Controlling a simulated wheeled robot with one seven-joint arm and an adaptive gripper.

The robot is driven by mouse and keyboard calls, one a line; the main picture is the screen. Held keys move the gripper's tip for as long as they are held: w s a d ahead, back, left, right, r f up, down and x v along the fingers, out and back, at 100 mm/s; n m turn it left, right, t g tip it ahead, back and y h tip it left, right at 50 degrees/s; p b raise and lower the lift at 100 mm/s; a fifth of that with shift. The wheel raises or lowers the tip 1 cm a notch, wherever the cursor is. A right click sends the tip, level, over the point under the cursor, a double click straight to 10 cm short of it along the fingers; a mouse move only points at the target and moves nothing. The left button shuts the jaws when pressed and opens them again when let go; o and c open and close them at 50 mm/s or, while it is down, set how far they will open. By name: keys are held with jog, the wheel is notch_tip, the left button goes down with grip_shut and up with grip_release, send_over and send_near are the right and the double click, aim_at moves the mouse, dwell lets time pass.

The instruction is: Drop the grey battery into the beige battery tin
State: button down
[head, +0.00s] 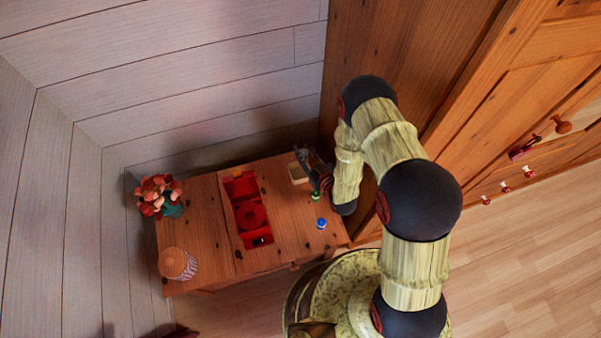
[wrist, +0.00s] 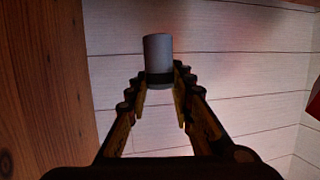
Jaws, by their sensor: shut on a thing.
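The grey battery (wrist: 158,52) shows in the wrist view as an upright-looking grey cylinder between the fingertips. My gripper (wrist: 159,80) is shut on its lower part, where a dark band shows. In the head view my gripper (head: 316,172) is at the right back of the wooden table, close beside a small beige open box (head: 297,174), which looks like the battery tin. My arm and gripper partly cover that area, and the battery cannot be made out there. The tin does not show in the wrist view.
A red compartment tray (head: 236,190) lies mid-table. A blue-topped item (head: 321,223) and a green item (head: 315,196) stand to its right. A flower bunch (head: 160,195) and a striped jar (head: 178,264) are at the left. A wooden cabinet (head: 385,60) rises close behind my arm.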

jog(key=shift+f+b, duration=0.9)
jog(key=shift+f, duration=0.75)
jog(key=c, duration=1.6)
grip_release()
jog(key=shift+o, duration=0.6)
jog(key=v, duration=0.7)
jog(key=shift+s, duration=0.2)
jog(key=shift+d, duration=0.15)
